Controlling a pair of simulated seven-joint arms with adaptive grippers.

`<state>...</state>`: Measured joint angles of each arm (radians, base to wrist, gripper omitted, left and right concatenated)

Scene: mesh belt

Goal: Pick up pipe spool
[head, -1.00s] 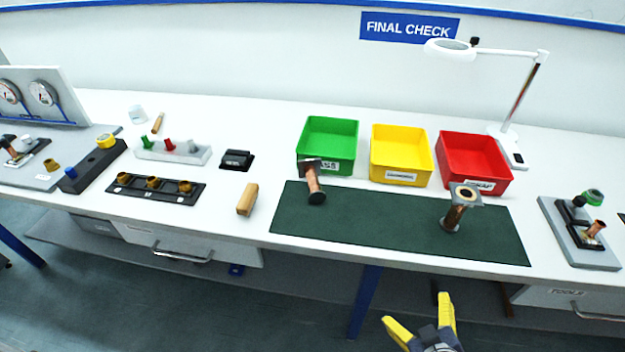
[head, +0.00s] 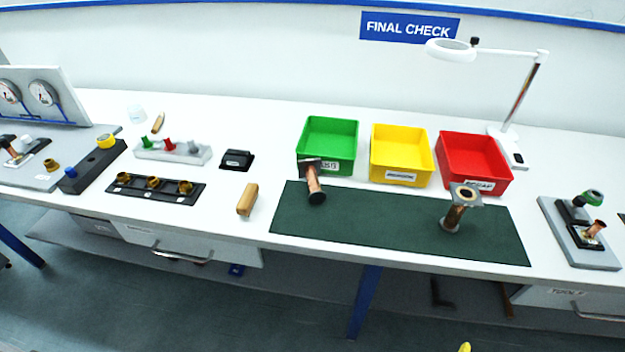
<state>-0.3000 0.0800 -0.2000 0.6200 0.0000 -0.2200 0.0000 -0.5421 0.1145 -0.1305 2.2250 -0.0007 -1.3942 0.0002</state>
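Two copper pipe spools with flanged ends stand on the dark green mat (head: 380,222). The left pipe spool (head: 314,184) has a dark square flange on top and a dark round base, and leans a little in the view. The right pipe spool (head: 454,217) has a grey square flange with a round opening on top. Of one gripper, only a yellow fingertip (head: 465,347) shows at the bottom edge of the head view, well below the mat and apart from both spools. Its opening is hidden. The other gripper is out of view.
Green (head: 328,146), yellow (head: 401,155) and red (head: 474,162) bins stand behind the mat. A white lamp (head: 520,100) rises at the back right. A wooden block (head: 247,200) and a black fitting rack (head: 154,189) lie to the left. A grey fixture (head: 580,233) is at the right.

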